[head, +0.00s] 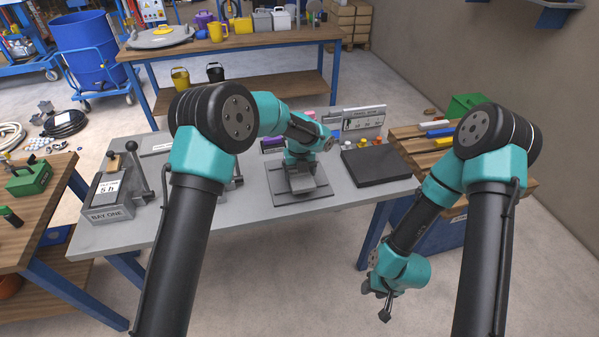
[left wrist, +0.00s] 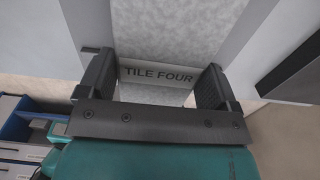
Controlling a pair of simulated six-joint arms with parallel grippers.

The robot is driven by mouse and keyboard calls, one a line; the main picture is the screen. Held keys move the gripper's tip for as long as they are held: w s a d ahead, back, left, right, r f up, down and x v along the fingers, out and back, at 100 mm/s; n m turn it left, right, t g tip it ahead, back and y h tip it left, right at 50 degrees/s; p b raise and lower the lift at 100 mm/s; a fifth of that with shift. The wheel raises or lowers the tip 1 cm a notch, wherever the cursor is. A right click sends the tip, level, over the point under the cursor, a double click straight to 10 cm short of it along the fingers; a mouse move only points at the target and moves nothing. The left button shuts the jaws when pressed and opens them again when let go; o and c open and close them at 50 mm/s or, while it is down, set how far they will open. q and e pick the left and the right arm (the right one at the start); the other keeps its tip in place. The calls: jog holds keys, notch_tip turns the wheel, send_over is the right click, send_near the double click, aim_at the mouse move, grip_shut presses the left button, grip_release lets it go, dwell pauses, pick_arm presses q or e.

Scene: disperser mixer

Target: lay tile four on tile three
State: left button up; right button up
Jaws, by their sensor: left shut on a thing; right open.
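My left gripper (head: 300,168) is over the grey base plate (head: 283,198) in the middle of the bench. It is shut on tile four (left wrist: 157,75), a light grey tile whose label faces the left wrist camera between the two fingers. In the head view a grey block or stack (head: 310,187) sits under my left gripper on the plate; I cannot tell its separate tiles. Tile three's label does not show, and whether tile four touches what is below is unclear. My right gripper (head: 378,298) is open and empty, low in front of the bench.
A grey box marked BAY ONE (head: 115,205) with a lever stands at the bench's left. A black pad (head: 375,163) lies to the right of the plate, with small coloured knobs and a lettered panel (head: 362,120) behind. A wooden table (head: 425,150) stands at the right.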

pick_arm(q)
jog(key=shift+f, duration=0.2)
jog(key=o, duration=1.1)
jog(key=shift+c, duration=0.2)
notch_tip(320, 180, up, 12)
jog(key=shift+r, duration=0.15)
